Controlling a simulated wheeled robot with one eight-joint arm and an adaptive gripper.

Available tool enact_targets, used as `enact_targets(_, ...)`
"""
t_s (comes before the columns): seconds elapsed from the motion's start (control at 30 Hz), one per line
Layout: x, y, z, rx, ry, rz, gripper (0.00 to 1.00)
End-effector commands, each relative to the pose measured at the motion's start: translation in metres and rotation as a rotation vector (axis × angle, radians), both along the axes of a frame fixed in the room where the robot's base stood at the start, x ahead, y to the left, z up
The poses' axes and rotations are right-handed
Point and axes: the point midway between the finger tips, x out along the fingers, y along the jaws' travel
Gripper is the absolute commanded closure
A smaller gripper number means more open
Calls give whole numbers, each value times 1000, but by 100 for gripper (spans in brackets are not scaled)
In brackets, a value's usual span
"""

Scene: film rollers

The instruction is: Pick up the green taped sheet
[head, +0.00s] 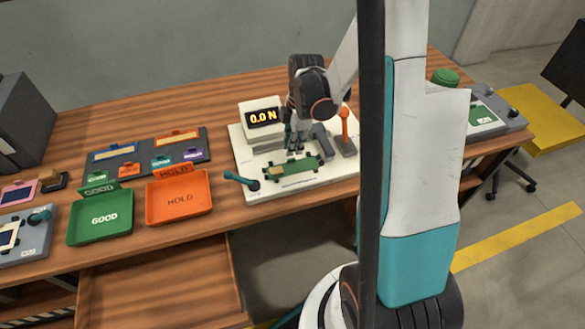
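A green piece (308,164), which looks like the green taped sheet, lies on the white base plate (271,195) of a force tester. A pale strip and small dark parts show on it. My gripper (295,146) points down just behind and above the green piece's back edge. Its fingers are small and dark in this view. I cannot tell whether they are apart or touching anything. Part of the plate behind the green piece is hidden by my gripper.
The tester's display (263,117) reads 0.0 N. A teal lever (236,178) and an orange-handled post (346,130) flank the green piece. A green GOOD tray (101,238) and an orange HOLD tray (180,213) stand to the left. Bare wood lies along the table's back.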

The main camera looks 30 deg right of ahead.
Motion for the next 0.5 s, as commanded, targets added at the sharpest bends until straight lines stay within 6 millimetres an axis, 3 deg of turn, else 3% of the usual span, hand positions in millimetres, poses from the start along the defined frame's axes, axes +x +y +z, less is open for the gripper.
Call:
enact_targets(0.4,3,4,-49,0,0,0,84)
enact_targets(0.5,3,5,-53,0,0,0,84)
